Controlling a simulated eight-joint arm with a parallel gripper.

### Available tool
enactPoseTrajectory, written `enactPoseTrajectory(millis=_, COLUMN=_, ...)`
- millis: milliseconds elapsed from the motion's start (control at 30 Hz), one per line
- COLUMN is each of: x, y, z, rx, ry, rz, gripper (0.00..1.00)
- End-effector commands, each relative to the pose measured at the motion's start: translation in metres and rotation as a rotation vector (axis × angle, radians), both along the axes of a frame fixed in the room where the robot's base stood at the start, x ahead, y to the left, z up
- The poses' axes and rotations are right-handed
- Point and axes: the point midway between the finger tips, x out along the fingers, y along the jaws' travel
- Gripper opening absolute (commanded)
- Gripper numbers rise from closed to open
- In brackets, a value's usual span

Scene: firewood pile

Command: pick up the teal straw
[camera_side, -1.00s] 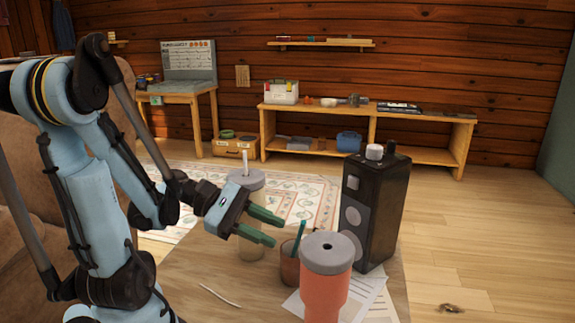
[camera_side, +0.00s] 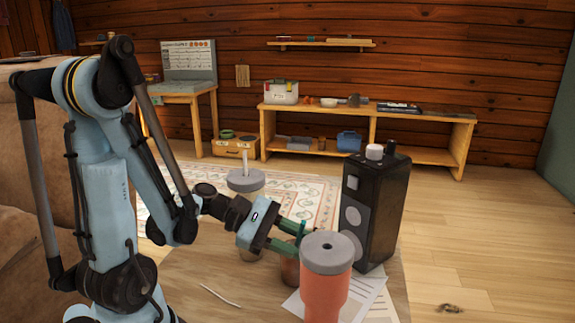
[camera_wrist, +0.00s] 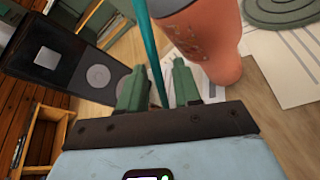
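The teal straw (camera_side: 302,230) stands tilted in a small brownish cup (camera_side: 289,271). In the wrist view, the teal straw (camera_wrist: 151,45) runs down between the two green fingers of my gripper (camera_wrist: 158,78), with a gap on either side of it. My gripper (camera_side: 299,240) is open at the straw, above the cup rim. In the side view the fingers hide part of the straw and the cup's top.
A coral tumbler with a grey lid (camera_side: 327,254) stands close to the right of the cup, and a black speaker-like box (camera_side: 376,215) behind it. A white straw (camera_side: 220,296) and papers (camera_side: 377,302) lie on the table.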

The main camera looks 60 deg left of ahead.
Motion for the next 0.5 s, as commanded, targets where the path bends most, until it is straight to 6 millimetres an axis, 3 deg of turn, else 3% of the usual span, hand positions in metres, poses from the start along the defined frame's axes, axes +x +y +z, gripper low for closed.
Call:
enactPoseTrajectory(millis=33, x=-0.0001, y=0.0001, z=0.0000, rx=0.000, ry=0.000, rz=0.000, gripper=0.25)
enactPoseTrajectory(millis=200, x=-0.0002, y=0.0002, z=0.0001, rx=0.000, ry=0.000, rz=0.000, gripper=0.00)
enactPoseTrajectory(millis=500, x=-0.0002, y=0.0002, z=0.0001, rx=0.000, ry=0.000, rz=0.000, gripper=0.00)
